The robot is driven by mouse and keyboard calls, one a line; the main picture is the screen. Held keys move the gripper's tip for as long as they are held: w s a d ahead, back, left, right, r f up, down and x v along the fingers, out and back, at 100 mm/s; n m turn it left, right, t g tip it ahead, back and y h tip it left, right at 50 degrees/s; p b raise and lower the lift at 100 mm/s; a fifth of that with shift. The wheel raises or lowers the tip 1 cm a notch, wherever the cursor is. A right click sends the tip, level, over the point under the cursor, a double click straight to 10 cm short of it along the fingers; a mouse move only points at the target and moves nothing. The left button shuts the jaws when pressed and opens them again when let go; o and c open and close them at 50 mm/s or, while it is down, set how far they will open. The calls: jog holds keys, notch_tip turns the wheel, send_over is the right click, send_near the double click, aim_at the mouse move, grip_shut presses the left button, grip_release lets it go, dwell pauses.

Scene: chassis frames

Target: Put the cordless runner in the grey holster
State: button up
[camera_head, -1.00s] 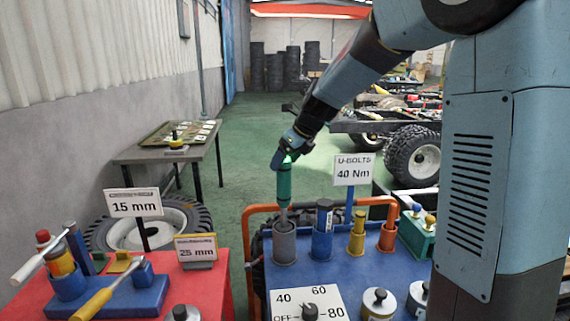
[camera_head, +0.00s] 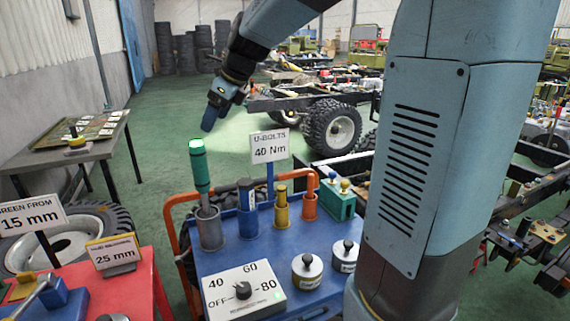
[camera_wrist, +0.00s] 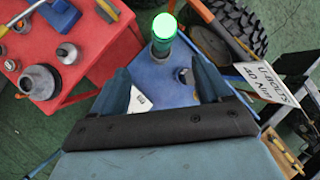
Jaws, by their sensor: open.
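The cordless runner (camera_head: 200,168), a green-handled tool with a thin shaft, stands in the grey holster (camera_head: 209,230) on the blue cart top. It leans slightly, and the lower end of its shaft is hidden inside the holster. My gripper (camera_head: 209,122) is above the runner's top, apart from it and empty. In the wrist view the runner's lit green end (camera_wrist: 164,25) shows beyond my open fingers (camera_wrist: 160,85), with nothing between them.
Blue (camera_head: 246,210), yellow (camera_head: 281,208) and orange (camera_head: 310,207) holders stand right of the grey holster. A U-bolts 40 Nm sign (camera_head: 270,147) rises behind them. A dial box (camera_head: 243,291) and round weights (camera_head: 307,271) lie in front. A red table (camera_head: 142,290) is at left.

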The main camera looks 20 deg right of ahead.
jog(key=s+d+f+n+h, duration=0.1)
jog(key=s+d+f+n, duration=0.1)
jog(key=s+n, duration=0.6)
jog(key=s+d+f+n+h, duration=0.2)
jog(key=s+d+n, duration=0.2)
jog(key=s+n, duration=0.4)
jog(key=s+d+f+n+t+h, duration=0.1)
jog(key=s+d+n, duration=0.3)
jog(key=s+n, duration=0.5)
jog(key=s, duration=0.2)
jog(key=shift+s+f, duration=0.35)
jog(key=shift+f, duration=0.05)
